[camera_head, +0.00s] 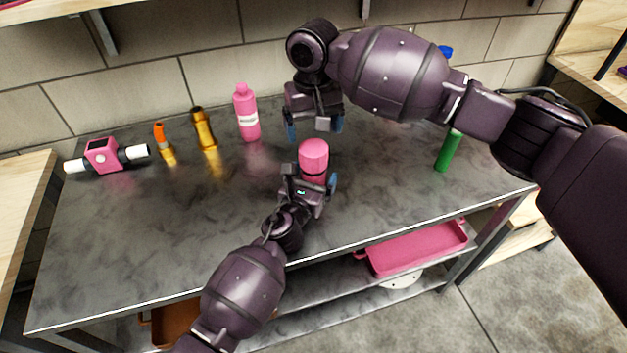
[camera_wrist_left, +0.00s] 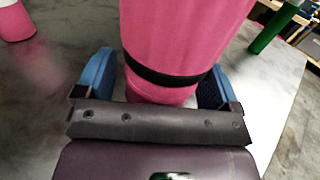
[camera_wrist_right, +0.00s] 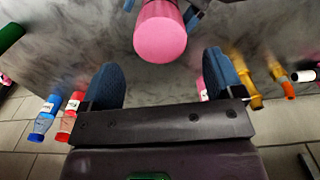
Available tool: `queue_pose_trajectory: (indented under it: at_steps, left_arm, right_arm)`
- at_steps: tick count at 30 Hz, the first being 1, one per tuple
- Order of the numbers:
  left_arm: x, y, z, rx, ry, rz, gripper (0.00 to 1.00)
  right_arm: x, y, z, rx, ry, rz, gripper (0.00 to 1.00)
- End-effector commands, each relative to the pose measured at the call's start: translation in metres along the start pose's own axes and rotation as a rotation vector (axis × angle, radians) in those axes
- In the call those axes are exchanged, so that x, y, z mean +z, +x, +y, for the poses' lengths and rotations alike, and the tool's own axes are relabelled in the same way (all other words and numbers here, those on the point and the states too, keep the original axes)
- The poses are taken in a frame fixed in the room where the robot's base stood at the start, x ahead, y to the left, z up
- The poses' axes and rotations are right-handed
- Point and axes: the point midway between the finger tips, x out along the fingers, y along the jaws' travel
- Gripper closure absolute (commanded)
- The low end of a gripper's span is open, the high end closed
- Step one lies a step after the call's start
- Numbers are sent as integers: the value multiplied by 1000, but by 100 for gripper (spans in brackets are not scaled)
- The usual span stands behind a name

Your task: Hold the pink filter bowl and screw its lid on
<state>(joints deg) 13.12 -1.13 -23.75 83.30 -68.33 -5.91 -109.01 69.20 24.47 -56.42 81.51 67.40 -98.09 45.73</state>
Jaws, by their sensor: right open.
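The pink filter bowl (camera_head: 314,158) stands upright near the middle of the bench, with a black band around its lower part. I cannot tell for sure whether the part above the band is the lid. My left gripper (camera_head: 309,181) is around it from the front. In the left wrist view the blue fingers flank the pink body (camera_wrist_left: 185,40) at and below the band and appear closed on it. My right gripper (camera_head: 315,126) points down, open and empty, behind and above the bowl. In the right wrist view the pink round top (camera_wrist_right: 160,38) lies beyond its fingers, apart from them.
Along the back of the metal bench (camera_head: 130,230) stand a pink bottle (camera_head: 246,115), a gold fitting (camera_head: 204,130), an orange-tipped fitting (camera_head: 164,145) and a pink-and-white housing (camera_head: 103,155). A green cylinder (camera_head: 448,150) stands right. A pink tray (camera_head: 418,248) sits on the lower shelf.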

Motion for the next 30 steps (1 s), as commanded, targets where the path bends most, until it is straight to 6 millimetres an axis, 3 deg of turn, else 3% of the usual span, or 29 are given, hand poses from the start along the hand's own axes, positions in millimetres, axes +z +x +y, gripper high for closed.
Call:
queue_pose_trajectory:
  at_steps: [2, 17, 22, 30]
  left_arm:
    - [0, 0, 0, 0, 0, 0, 24]
    - [0, 0, 0, 0, 0, 0, 100]
    - [0, 0, 0, 0, 0, 0, 100]
    - [0, 0, 0, 0, 0, 1, 100]
  right_arm:
    - [0, 0, 0, 0, 0, 0, 13]
    - [1, 3, 0, -2, 0, -5, 13]
    - [4, 10, -11, -48, -33, -13, 13]
    - [2, 7, -11, -50, -374, 3, 13]
